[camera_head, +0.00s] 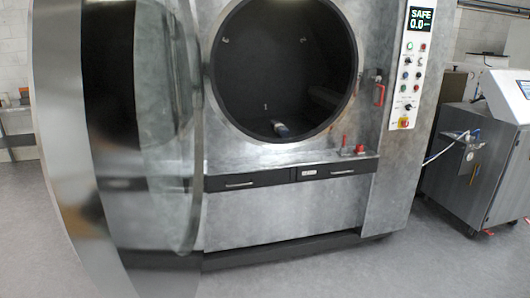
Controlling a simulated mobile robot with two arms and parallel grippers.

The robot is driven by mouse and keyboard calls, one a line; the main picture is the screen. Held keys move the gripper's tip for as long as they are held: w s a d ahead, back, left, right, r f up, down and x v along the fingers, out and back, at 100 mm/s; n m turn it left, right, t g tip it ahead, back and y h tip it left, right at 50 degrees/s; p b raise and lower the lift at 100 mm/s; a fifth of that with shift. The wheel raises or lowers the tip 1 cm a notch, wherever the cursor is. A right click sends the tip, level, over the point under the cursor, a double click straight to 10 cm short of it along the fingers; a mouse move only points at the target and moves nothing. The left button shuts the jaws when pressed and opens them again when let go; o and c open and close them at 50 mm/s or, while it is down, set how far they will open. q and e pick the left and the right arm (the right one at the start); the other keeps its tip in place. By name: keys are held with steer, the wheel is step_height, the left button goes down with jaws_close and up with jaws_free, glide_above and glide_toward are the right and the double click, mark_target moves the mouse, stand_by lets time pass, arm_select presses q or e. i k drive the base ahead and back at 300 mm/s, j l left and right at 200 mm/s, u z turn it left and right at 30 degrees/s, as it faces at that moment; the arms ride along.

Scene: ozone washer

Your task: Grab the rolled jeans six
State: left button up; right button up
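A small blue-grey item with a pale end (281,129), which looks like a rolled pair of jeans, lies at the bottom of the dark round drum (270,75) of the washer. It is too small and dim to tell which numbered roll it is. A dim, darker shape (323,96) shows at the right inside the drum, and I cannot tell what it is. Neither of my grippers is in view.
The washer's large round door (165,80) stands open at the left, towards me. A ledge with red parts (359,149) sits below the drum opening. A control panel (412,75) reads SAFE. A grey cabinet (475,150) stands at the right. The floor in front is clear.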

mark_target(280, 129)
steer(key=i+l+u, duration=0.3)
steer(key=l, duration=0.3)
steer(key=i+l+u, duration=0.15)
steer(key=l, duration=0.2)
steer(key=i+l+u, duration=0.2)
steer(key=l, duration=0.15)
